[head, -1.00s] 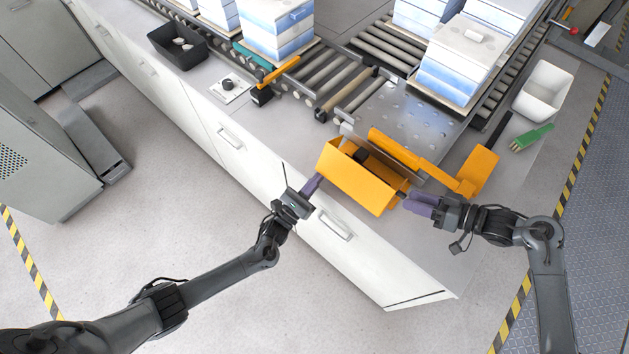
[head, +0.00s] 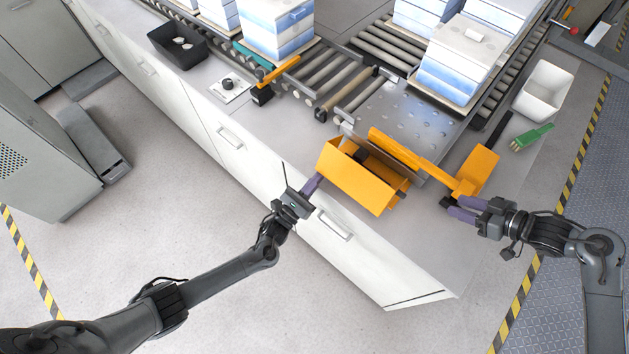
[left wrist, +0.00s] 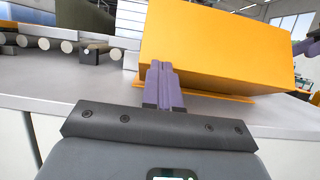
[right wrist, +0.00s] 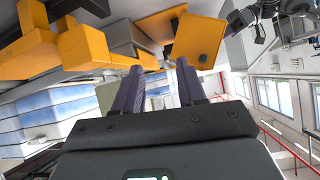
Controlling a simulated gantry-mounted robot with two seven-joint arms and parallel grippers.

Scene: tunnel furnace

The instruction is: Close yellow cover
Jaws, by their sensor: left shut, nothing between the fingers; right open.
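The yellow cover (head: 358,182) is an orange-yellow box-like panel by the counter's front edge, tilted outward, with a dark gap behind it and the inside showing. It fills the upper right of the left wrist view (left wrist: 215,50). My left gripper (head: 314,184) is shut and empty at the cover's left end, its fingertips close to the panel; I cannot tell if they touch. My right gripper (head: 464,208) is open and empty, right of the cover and apart from it. In the right wrist view the cover's end (right wrist: 200,40) shows beyond the fingers.
An orange arm-like fixture (head: 478,172) stands behind my right gripper. A perforated metal plate (head: 405,115) and rollers lie behind the cover. A white bin (head: 543,92) and green brush (head: 531,138) are at right, a black tray (head: 177,45) at left.

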